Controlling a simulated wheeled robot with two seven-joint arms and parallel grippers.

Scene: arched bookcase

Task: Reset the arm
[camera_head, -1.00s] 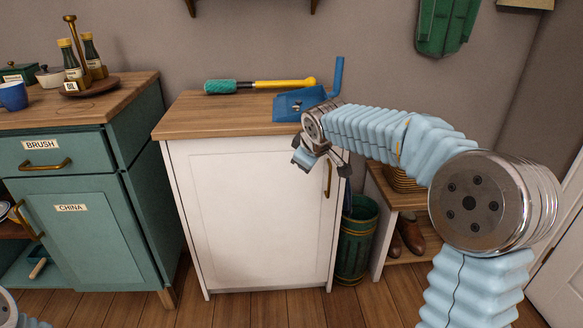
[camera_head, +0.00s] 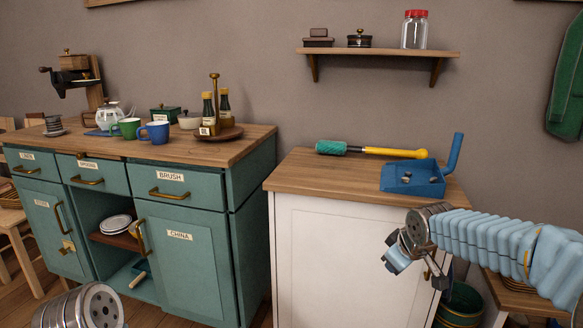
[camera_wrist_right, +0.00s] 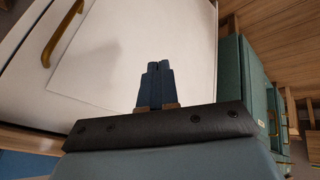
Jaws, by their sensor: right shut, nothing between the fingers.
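My right arm comes in from the right in the head view. Its gripper (camera_head: 393,257) hangs in front of the white cabinet (camera_head: 335,262), below the level of its wooden top. In the right wrist view the fingers of this gripper (camera_wrist_right: 155,70) are together with nothing between them, and the white cabinet door (camera_wrist_right: 115,50) lies beyond them. Of my left arm only a rounded link shows at the bottom left of the head view; its gripper is out of view.
A blue dustpan (camera_head: 412,177) holding small dark bits and a teal brush with yellow handle (camera_head: 375,150) lie on the white cabinet. The teal sideboard (camera_head: 185,235) bears cups, a teapot and bottles. A green bin (camera_head: 460,303) stands at lower right. A wall shelf (camera_head: 378,52) hangs above.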

